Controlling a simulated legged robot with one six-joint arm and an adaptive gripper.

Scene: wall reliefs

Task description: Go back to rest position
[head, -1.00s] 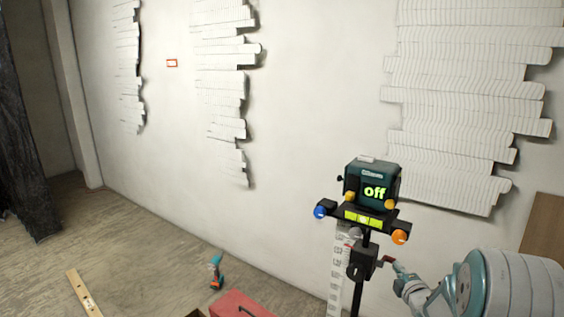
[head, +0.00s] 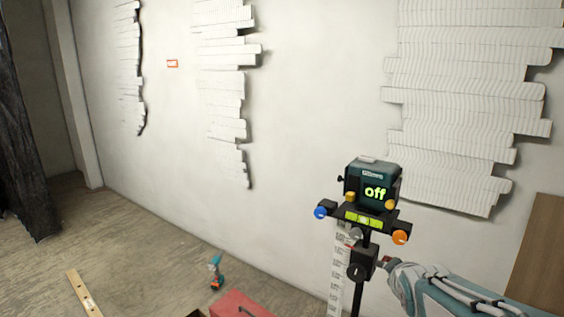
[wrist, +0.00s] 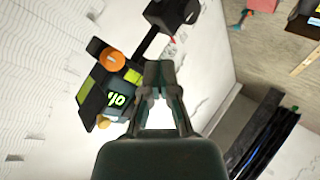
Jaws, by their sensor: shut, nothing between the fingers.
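My gripper (wrist: 158,68) shows in the wrist view with its two fingertips together, shut and empty. In that view it points toward the dark laser level (wrist: 118,98), which appears behind and left of the fingers; I cannot tell the distance. In the head view the teal and black laser level (head: 372,186) reads "off" in green and sits on a tripod mount with a blue knob (head: 320,212) and an orange knob (head: 400,237). My arm shows at the lower right of the head view, beside the tripod; the fingertips are not clear there.
White layered reliefs (head: 470,100) cover parts of the pale wall. A red toolbox (head: 240,306), a teal drill (head: 216,272) and a wooden level (head: 84,293) lie on the floor. A brown board (head: 540,250) leans at right.

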